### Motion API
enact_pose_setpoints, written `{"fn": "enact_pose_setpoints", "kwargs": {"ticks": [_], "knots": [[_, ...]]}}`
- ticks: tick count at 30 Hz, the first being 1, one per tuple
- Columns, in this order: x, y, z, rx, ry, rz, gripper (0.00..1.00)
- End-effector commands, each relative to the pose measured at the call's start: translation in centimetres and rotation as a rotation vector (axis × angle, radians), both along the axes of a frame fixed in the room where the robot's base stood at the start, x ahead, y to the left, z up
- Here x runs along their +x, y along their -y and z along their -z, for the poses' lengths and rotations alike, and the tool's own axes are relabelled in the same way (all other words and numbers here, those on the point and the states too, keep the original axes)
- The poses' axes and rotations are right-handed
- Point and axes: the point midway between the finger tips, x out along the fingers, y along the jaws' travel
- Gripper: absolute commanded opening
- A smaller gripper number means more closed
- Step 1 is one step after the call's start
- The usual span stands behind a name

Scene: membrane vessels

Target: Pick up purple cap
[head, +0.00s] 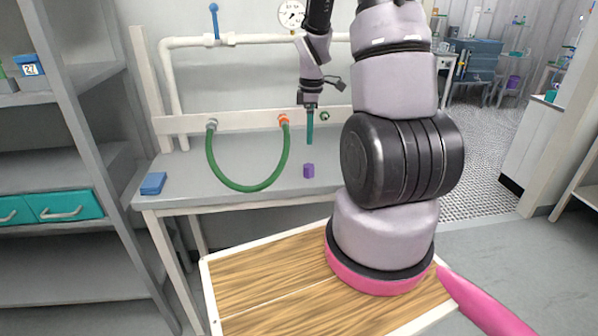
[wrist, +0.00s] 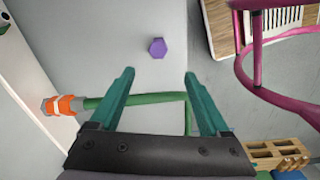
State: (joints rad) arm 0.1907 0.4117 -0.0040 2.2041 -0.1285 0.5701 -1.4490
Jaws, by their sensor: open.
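The purple cap (head: 309,171) is a small upright piece on the grey bench top, right of the green hose. In the wrist view the purple cap (wrist: 157,48) shows as a small hexagon, ahead of the fingertips and roughly centred between them. My gripper (head: 310,143) points down above and slightly behind the cap in the head view, apart from it. In the wrist view my gripper (wrist: 158,75) has its two teal fingers spread wide with nothing held between them.
A green hose (head: 240,189) with an orange fitting (wrist: 63,105) loops from the bench's back panel, and passes close behind the fingers in the wrist view. A blue block (head: 153,184) lies at the left of the grey bench (head: 200,172). The bench around the cap is clear.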

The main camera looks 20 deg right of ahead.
Motion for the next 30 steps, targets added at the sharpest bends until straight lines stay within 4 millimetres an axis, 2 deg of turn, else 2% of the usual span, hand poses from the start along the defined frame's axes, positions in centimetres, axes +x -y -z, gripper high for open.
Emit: {"fn": "enact_pose_setpoints", "kwargs": {"ticks": [1,6,13,20,30], "knots": [[0.0,0.3,1.2,0.0,-0.017,-0.032,0.8],[0.0,0.7,3.3,-0.001,-0.037,-0.095,0.8],[0.0,0.7,6.9,-0.001,-0.039,-0.097,0.8],[0.1,0.7,8.7,-0.001,-0.036,-0.097,0.8],[0.5,1.0,13.2,-0.001,-0.036,-0.097,0.8]]}}
